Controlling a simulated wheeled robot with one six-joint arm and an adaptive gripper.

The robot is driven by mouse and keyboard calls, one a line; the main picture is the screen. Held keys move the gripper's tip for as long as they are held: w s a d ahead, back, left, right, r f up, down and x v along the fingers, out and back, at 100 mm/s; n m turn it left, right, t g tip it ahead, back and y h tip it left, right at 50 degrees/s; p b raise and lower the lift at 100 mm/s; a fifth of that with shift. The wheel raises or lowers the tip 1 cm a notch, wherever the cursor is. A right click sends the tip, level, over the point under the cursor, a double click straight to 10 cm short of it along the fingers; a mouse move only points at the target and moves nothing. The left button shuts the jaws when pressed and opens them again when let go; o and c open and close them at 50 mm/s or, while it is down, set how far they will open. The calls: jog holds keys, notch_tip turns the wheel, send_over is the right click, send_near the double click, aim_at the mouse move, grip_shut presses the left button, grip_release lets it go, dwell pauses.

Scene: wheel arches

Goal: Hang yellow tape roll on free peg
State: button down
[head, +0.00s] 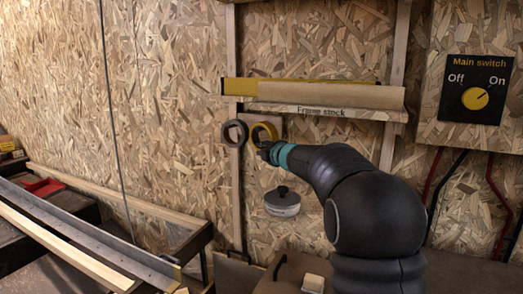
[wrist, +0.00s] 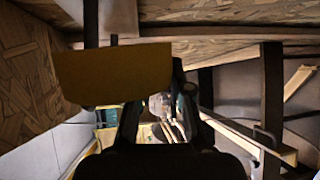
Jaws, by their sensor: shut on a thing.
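The yellow tape roll (head: 264,131) is upright near the wall, just below the shelf and right of a black tape roll (head: 235,132). My gripper (head: 265,147) is shut on the lower part of the yellow roll. In the wrist view the yellow roll (wrist: 112,75) shows edge-on as a wide yellow band in front of my gripper (wrist: 155,105). The black roll hangs at the upright wooden batten. The free peg is not clearly visible; I cannot tell whether the yellow roll is around it or only in front of it.
A shelf labelled "Frame stock" (head: 320,109) holds long pieces just above the rolls. A round pot with a dark knob (head: 283,205) is below my arm. A main switch panel (head: 478,90) is at the right. A bench with long bars (head: 90,235) stands at lower left.

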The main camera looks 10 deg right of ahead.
jog(key=c, duration=1)
grip_release()
jog(key=shift+s, duration=0.1)
jog(key=s+d+r+m+h, duration=0.2)
jog(key=s+m, duration=0.1)
jog(key=s, duration=0.5)
jog(key=s+d+r+m+h, duration=0.1)
jog(key=s+d+m+h, duration=0.25)
jog(key=s, duration=0.35)
jog(key=s+f+m+g+h, duration=0.2)
jog(key=s+f+m+g, duration=0.15)
jog(key=s+m, duration=0.7)
jog(key=s+a+f+m+g+y, duration=0.1)
jog(key=s+a+f+g, duration=0.1)
jog(key=s+f, duration=0.3)
jog(key=s+a+f+m+g+y, duration=0.1)
jog(key=s+f, duration=0.4)
jog(key=s, duration=0.8)
jog(key=s+a+f+m+g+y, duration=0.1)
jog(key=s+a+f+m+g, duration=0.1)
jog(key=s+f, duration=0.4)
jog(key=s+a+g, duration=0.1)
jog(key=s+a, duration=0.1)
jog(key=s, duration=0.1)
jog(key=shift+s+m+g, duration=0.35)
jog(key=shift+s+m, duration=0.05)
jog(key=shift+a, duration=0.1)
